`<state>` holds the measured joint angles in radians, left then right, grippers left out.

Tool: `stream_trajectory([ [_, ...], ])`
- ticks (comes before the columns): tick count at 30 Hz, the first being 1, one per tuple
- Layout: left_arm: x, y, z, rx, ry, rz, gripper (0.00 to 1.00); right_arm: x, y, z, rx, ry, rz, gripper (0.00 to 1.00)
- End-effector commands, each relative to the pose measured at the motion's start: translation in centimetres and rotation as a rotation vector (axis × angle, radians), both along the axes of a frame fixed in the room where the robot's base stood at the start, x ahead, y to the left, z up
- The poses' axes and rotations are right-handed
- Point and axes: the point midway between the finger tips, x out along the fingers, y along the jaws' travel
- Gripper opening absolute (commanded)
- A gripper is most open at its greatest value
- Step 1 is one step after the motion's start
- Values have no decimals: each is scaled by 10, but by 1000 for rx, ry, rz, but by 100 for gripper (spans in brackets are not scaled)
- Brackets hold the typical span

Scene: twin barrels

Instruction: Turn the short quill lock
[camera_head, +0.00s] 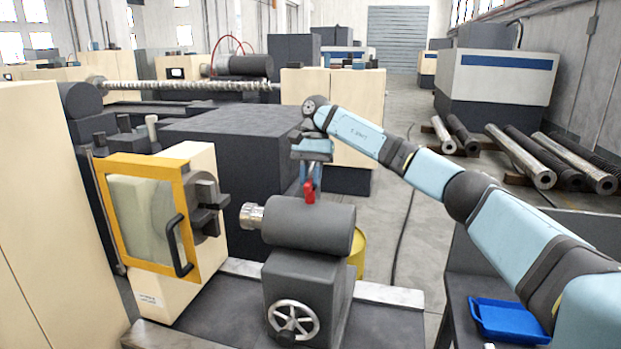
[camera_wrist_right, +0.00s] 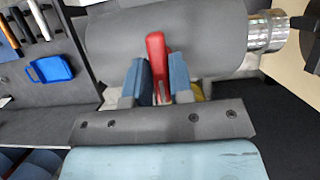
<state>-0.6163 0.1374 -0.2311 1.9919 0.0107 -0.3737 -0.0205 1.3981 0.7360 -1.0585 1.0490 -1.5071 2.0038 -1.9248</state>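The short quill lock is a red lever (camera_head: 309,192) standing upright on top of the grey tailstock body (camera_head: 310,224). My right gripper (camera_head: 311,175) points down over the lever from above. In the right wrist view, the red lever (camera_wrist_right: 156,50) lies between the two blue fingers (camera_wrist_right: 158,70), one finger on each side. The fingers are very close to its sides, and I cannot tell whether both touch it. The lever's lower part is partly hidden by the fingers. My left gripper is not in view.
A metal quill (camera_head: 252,216) sticks out of the tailstock toward the chuck (camera_head: 205,200) and yellow-framed guard door (camera_head: 150,215). A handwheel (camera_head: 293,318) is on the front. A blue tray (camera_head: 508,320) lies on the side table. A yellow drum (camera_head: 357,250) stands behind.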

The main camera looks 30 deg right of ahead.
Motion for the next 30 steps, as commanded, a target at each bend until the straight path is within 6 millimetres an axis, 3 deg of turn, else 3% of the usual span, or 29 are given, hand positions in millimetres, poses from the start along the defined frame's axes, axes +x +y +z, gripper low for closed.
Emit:
stream_trajectory([
  [1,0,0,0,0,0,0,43,0,0,0,0,0,0,33],
  [3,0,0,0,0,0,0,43,0,0,0,0,0,0,43],
  [14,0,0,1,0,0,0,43,2,-2,7,1,-1,-2,43],
  [17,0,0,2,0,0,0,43,5,-5,19,-1,-2,-4,43],
  [30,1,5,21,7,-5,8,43,27,-30,104,-3,-2,-4,43],
])
